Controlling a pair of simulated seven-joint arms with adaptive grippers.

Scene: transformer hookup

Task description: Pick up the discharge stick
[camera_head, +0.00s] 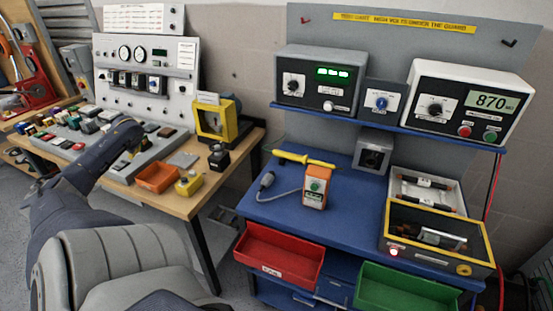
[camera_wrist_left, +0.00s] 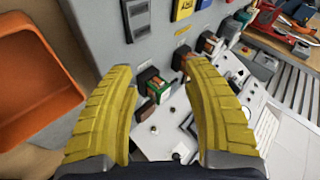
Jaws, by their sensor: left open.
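A yellow stick (camera_head: 303,159), which looks like the discharge stick, lies across the back left of the blue bench, with nothing gripping it. My left arm reaches over the wooden bench on the left, well away from the stick. In the left wrist view my left gripper (camera_wrist_left: 157,72) shows two yellow ribbed fingers spread apart with nothing held between them. The stick is not in the left wrist view. My right gripper is not in view.
An orange handheld device (camera_head: 314,193) with a grey cable stands in front of the stick. A grey box (camera_head: 373,152) stands to its right. A yellow-rimmed tray (camera_head: 437,238) is at the bench's right. An orange bin (camera_wrist_left: 35,85) lies left of my left gripper.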

